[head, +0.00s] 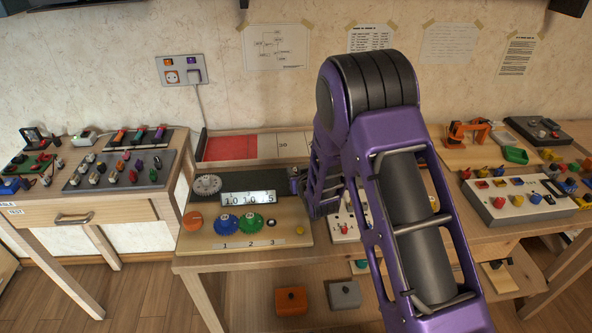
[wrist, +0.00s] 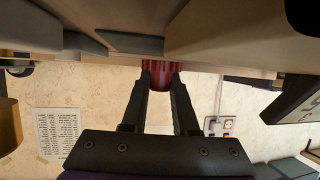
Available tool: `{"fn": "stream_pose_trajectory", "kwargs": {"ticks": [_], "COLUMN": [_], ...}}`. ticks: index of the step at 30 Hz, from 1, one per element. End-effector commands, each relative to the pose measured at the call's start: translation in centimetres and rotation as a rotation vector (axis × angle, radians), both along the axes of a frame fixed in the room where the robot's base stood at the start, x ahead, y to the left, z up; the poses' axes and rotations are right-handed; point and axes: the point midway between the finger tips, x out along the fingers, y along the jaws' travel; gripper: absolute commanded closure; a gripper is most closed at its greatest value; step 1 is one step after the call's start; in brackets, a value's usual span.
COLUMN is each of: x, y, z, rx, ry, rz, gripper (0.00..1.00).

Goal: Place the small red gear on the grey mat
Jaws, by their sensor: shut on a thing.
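In the wrist view, my gripper (wrist: 160,85) is shut on a dark red piece (wrist: 160,75), which looks like the small red gear. In the head view my purple arm stands in front, and the fingers and the red piece cannot be made out clearly. A dark grey strip (head: 265,177) lies behind the gear board and may be the grey mat. A grey slab edge (wrist: 135,43) shows near the red piece in the wrist view; I cannot tell whether they touch.
A grey toothed wheel (head: 207,185) stands behind. A red panel (head: 230,147) lies farther back. Switch panels flank it.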

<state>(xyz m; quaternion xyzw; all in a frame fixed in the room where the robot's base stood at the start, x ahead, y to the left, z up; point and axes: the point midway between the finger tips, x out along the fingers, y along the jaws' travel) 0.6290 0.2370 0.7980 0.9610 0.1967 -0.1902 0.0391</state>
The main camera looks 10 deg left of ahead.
Motion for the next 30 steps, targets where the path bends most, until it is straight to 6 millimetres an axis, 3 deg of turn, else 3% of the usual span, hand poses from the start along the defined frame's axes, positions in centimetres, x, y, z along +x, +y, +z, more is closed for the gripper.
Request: {"fn": "stream_pose_trajectory", "kwargs": {"ticks": [9, 10, 14, 23, 28, 30], "x": [-0.1, -0.1, -0.2, -0.3, -0.3, -1.5], "y": [0.0, 0.0, -0.1, -0.1, -0.1, -0.7], "z": [-1.1, -1.1, -1.3, -1.4, 0.1, 0.5], "rx": [-0.002, -0.002, -0.004, -0.004, -0.004, -0.004], "ry": [0.005, 0.006, 0.008, 0.01, 0.008, 0.011], "rz": [0.0, 0.0, 0.0, 0.0, 0.0, -0.001], "gripper": [1.0, 0.67, 0.44, 0.42, 0.42, 0.42]}}
